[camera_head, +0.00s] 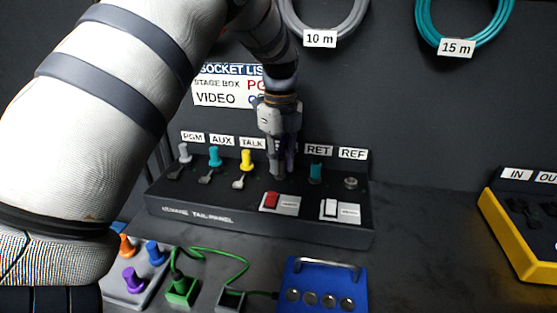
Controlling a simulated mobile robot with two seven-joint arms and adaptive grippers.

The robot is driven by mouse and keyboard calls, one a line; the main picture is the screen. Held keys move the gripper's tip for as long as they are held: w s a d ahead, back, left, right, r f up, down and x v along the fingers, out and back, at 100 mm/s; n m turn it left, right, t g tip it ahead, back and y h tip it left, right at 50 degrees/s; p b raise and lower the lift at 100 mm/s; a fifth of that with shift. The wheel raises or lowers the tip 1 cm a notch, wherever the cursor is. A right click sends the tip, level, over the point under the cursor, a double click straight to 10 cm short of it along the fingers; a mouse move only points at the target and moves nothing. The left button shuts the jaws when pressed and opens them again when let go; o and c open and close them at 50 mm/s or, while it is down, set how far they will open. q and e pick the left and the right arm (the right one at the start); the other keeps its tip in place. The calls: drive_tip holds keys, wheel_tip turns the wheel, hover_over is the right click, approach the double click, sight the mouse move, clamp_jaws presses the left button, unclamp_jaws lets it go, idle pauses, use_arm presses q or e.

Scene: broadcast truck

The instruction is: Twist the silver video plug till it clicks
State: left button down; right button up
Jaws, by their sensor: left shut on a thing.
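My left gripper (283,168) points down at the dark tail panel (190,208), in the row of sockets between the yellow TALK plug (246,158) and the teal RET plug (315,172). Its fingers are shut on the silver video plug at that place. The fingers cover the plug and the socket's label, so I cannot tell how far the plug is turned or seated. My right gripper is not in view.
A grey PGM plug (184,152) and a teal AUX plug (214,156) stand left of TALK. A red switch (271,200) and a white switch (331,208) sit in front. A blue box (325,272) and green cable (237,262) lie nearer.

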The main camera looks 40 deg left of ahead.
use_arm(q)
drive_tip(key=shift+m, duration=0.6)
drive_tip(key=m, duration=0.3)
drive_tip(key=shift+m, duration=0.4)
drive_tip(key=c, duration=1.4)
unclamp_jaws()
